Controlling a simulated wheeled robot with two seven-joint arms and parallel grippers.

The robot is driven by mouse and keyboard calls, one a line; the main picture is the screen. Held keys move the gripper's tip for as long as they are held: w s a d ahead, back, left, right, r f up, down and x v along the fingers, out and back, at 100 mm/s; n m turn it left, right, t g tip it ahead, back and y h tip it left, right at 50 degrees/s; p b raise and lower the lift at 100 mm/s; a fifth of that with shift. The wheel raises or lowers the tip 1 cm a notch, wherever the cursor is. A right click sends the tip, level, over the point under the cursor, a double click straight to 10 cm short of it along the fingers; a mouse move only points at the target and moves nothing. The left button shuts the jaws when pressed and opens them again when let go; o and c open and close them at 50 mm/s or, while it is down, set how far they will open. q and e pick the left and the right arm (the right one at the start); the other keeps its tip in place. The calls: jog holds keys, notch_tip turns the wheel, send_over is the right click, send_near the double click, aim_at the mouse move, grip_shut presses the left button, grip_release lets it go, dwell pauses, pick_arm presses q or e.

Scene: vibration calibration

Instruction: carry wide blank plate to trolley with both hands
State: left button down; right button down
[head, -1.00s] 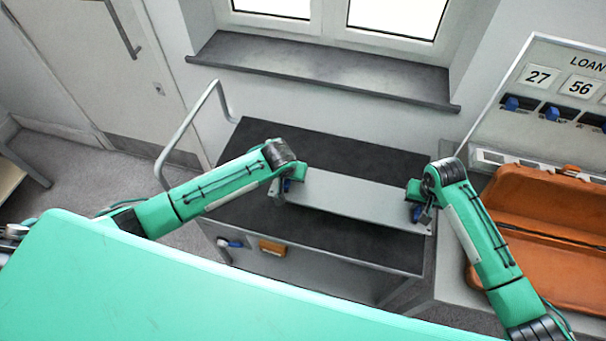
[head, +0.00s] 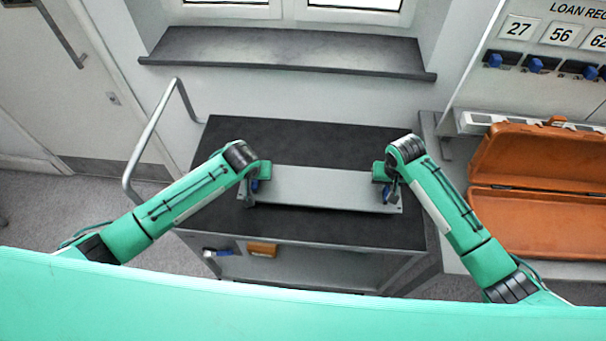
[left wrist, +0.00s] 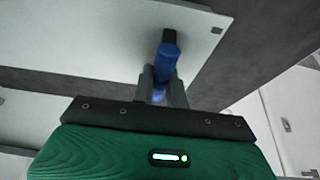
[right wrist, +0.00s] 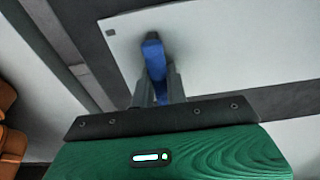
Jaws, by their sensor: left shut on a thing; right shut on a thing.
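The wide blank plate (head: 320,188) is a long pale grey panel, held level over the dark top of the trolley (head: 290,137). I cannot tell whether it touches the trolley top. My left gripper (head: 252,188) is shut on a blue grip at the plate's left end; this blue grip shows in the left wrist view (left wrist: 167,62). My right gripper (head: 391,190) is shut on a blue grip at the right end, which shows in the right wrist view (right wrist: 154,58). The plate's pale face also fills much of the left wrist view (left wrist: 90,35) and the right wrist view (right wrist: 230,45).
The trolley has a bent rail (head: 150,135) on its left. An open orange case (head: 530,215) lies on a counter to the right, below a numbered board (head: 560,65). A window sill (head: 285,52) is behind. Bare trolley top shows behind and in front of the plate.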

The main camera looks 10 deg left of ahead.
pick_arm(q)
jog(key=shift+f, duration=0.1)
pick_arm(e)
jog(key=shift+f, duration=0.1)
